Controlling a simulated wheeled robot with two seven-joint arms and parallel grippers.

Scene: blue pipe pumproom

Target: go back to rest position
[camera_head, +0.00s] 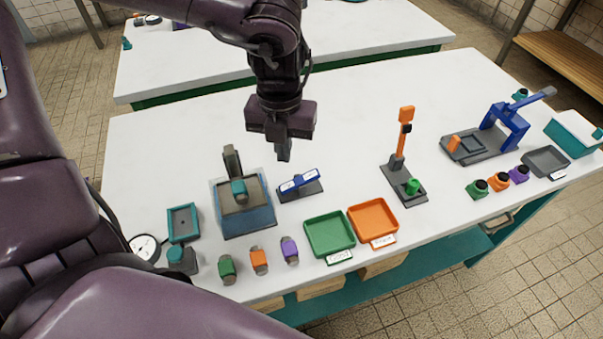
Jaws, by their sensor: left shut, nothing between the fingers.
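My left gripper (283,152) hangs from the dark purple arm that comes in over the top left. It points straight down above the white table (345,110), with its fingers shut and empty. Just below it on the table is a small grey stand with a blue and white piece (299,184); the gripper appears apart from it. My right gripper is not in this view. Large purple links of my own body fill the left and lower left.
A clear box (243,216) with a dark device stands left of the gripper. Green (330,233) and orange (373,219) trays lie at the front. An upright orange-topped stand (403,140) and a blue press (505,125) stand to the right. The table's back middle is clear.

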